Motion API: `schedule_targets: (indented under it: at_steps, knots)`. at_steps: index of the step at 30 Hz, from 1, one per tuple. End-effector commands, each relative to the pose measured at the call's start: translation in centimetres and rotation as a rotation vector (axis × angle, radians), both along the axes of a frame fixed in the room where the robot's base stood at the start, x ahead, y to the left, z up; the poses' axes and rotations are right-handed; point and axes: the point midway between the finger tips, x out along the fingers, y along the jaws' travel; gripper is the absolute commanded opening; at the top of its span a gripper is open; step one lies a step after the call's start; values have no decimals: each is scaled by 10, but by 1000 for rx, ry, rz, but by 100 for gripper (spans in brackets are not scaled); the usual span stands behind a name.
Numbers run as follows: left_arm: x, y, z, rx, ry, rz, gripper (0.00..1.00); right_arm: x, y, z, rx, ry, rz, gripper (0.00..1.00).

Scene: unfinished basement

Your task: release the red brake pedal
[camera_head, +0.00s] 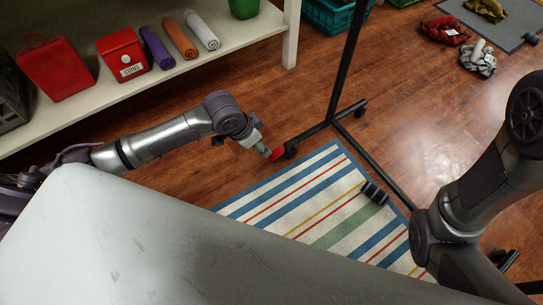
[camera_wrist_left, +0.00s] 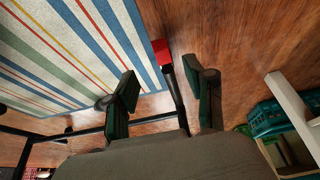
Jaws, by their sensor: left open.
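The red brake pedal (camera_head: 277,154) is a small red block low by a wheel of a black-framed rack. In the left wrist view it (camera_wrist_left: 161,52) sits at the end of a black bar that runs between my fingers. My left gripper (camera_head: 262,148) reaches in from the left and is right by the pedal in the head view. In the wrist view the left gripper's (camera_wrist_left: 168,82) two dark fingers are apart, with the pedal between and slightly beyond their tips. I cannot tell whether a finger touches it. My right arm shows at the right, but its gripper is out of view.
The black rack (camera_head: 347,60) stands on the wooden floor, its leg crossing a striped rug (camera_head: 300,205). A white shelf (camera_head: 150,82) at upper left holds red containers and several rolled towels. A grey mat (camera_head: 490,22) and crumpled cloths (camera_head: 447,29) lie at upper right.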

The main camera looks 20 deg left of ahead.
Motion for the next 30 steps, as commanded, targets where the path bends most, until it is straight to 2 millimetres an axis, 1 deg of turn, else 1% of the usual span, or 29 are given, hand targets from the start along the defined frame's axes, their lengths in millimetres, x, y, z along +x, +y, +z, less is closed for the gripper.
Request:
schedule_targets:
  at_steps: [1, 2, 3, 9, 12, 18, 29, 30]
  knots:
    - [4, -3, -19, -1, -1, 0, 54, -4, 0, -14, -1, -10, -1, 40]
    - [6, -5, -25, -1, -2, 0, 54, -6, 0, -17, -1, -17, -1, 40]
    - [8, -6, -32, -1, -1, 0, 54, -5, 0, -23, -2, -14, -1, 40]
    - [19, -15, -66, -1, -2, 0, 54, -4, 0, -52, -2, -11, -2, 40]
    - [24, -19, -78, -2, -1, 1, 54, -4, 0, -63, -2, -11, -2, 40]
    - [29, -22, -91, -1, -2, 1, 54, -4, 0, -74, -2, -11, -2, 40]
    - [30, -23, -92, 0, -1, 0, 54, -5, 1, -75, -2, -12, -2, 40]
    - [30, -23, -92, 0, -1, 0, 49, -5, 1, -75, -2, -12, -2, 40]
